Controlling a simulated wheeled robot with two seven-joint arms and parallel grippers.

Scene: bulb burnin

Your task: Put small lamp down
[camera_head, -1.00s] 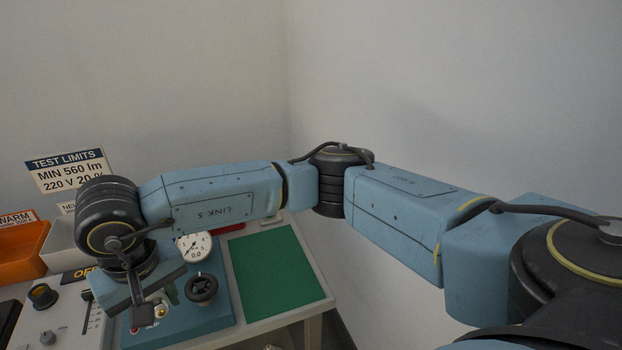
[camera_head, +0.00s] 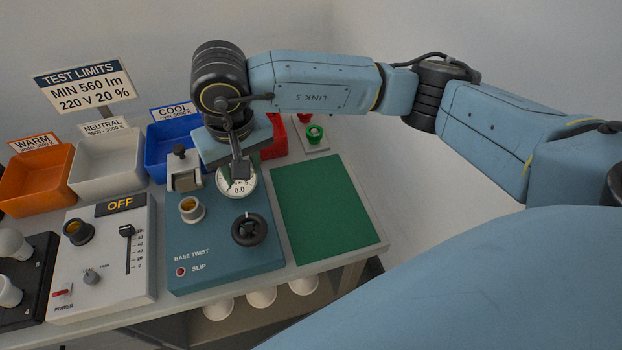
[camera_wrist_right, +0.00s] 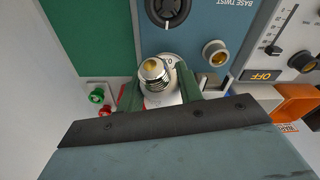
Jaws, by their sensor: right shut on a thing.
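My right gripper (camera_head: 238,176) is above the back of the teal base twist tester, in front of its round gauge (camera_head: 236,187). It is shut on the small lamp. In the right wrist view the lamp's metal screw base (camera_wrist_right: 153,77) points towards the camera between the green fingers (camera_wrist_right: 160,88), with part of the white glass below it. The head view does not show the lamp clearly, as the gripper covers it. My left gripper is not in view.
Warm (camera_head: 38,183), neutral (camera_head: 108,160) and cool (camera_head: 160,150) bins stand along the back left. A green mat (camera_head: 325,210) lies empty at the right. The tester has a socket (camera_head: 191,209) and black knob (camera_head: 249,229). White bulbs (camera_head: 12,245) stand at far left.

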